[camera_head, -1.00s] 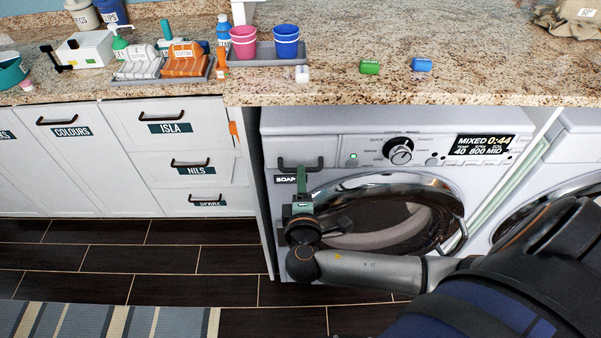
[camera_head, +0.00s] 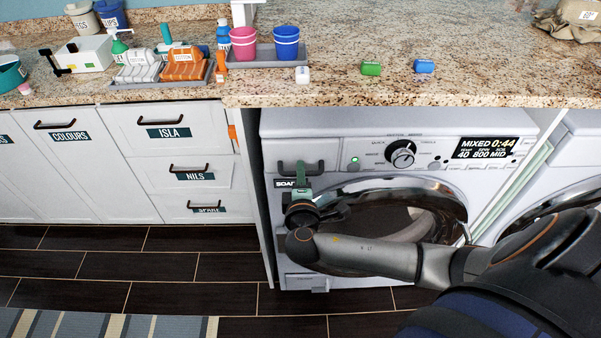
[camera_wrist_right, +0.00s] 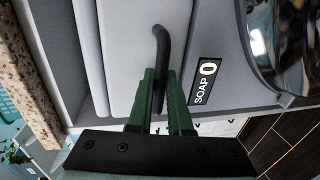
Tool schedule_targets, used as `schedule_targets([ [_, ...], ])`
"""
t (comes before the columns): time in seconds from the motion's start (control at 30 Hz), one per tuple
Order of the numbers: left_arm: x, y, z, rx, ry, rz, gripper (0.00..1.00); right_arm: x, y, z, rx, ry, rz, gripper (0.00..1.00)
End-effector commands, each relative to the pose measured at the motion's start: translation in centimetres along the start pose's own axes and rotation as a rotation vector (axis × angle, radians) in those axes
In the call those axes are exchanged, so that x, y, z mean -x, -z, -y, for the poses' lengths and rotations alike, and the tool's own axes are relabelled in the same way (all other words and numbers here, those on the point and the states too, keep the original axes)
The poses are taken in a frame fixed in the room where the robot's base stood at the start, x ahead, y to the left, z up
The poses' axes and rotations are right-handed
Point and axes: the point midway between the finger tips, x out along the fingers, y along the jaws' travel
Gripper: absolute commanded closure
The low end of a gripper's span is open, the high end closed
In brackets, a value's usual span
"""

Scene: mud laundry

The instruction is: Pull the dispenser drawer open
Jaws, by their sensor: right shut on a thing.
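The dispenser drawer (camera_head: 270,160) is the white front at the washing machine's upper left, with a black bar handle (camera_head: 300,168) and a SOAP label (camera_head: 285,183). Whether the drawer stands out from the machine is hard to tell. My right gripper (camera_head: 303,174) is at the handle from below and in front. In the right wrist view its green fingers (camera_wrist_right: 162,88) are shut around the black handle (camera_wrist_right: 161,45), beside the SOAP label (camera_wrist_right: 206,82). My left gripper is not in view.
The washer's round door (camera_head: 400,205) lies just right of my gripper, with the control knob (camera_head: 401,154) above. The granite counter (camera_head: 440,95) overhangs above. Labelled cabinet drawers (camera_head: 195,175) are on the left. The dark floor (camera_head: 120,262) in front is clear.

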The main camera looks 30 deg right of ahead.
Motion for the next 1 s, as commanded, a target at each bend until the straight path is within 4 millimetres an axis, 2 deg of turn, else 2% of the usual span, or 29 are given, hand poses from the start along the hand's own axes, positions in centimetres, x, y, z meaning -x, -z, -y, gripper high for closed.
schedule_targets([
  [0.1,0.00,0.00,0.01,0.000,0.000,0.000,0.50,0.02,0.01,0.05,0.000,0.001,0.000,1.00],
  [1.0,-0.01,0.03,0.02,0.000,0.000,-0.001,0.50,0.05,0.03,0.12,0.000,0.003,-0.001,1.00],
])
